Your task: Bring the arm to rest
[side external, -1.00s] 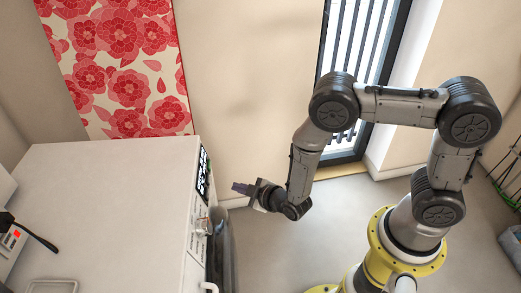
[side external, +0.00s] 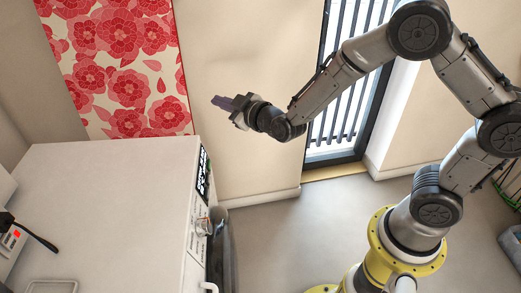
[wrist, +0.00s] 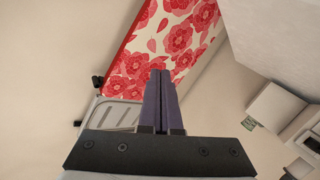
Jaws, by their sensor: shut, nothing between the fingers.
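My gripper (side external: 224,102) is raised in free air in the side external view, to the right of the floral panel as seen there. Its purple-grey fingers point left and slightly up. In the wrist view the two fingers (wrist: 159,80) lie side by side, closed against each other with nothing between them. The arm is bent at its elbow, with the upper links high at the top right. Nothing touches the gripper.
A white cabinet (side external: 105,210) with dials on its right face stands at lower left, below the gripper. The red floral panel (side external: 125,65) is on the wall behind. A barred window (side external: 345,120) is behind the arm. The floor (side external: 275,235) between cabinet and yellow base is clear.

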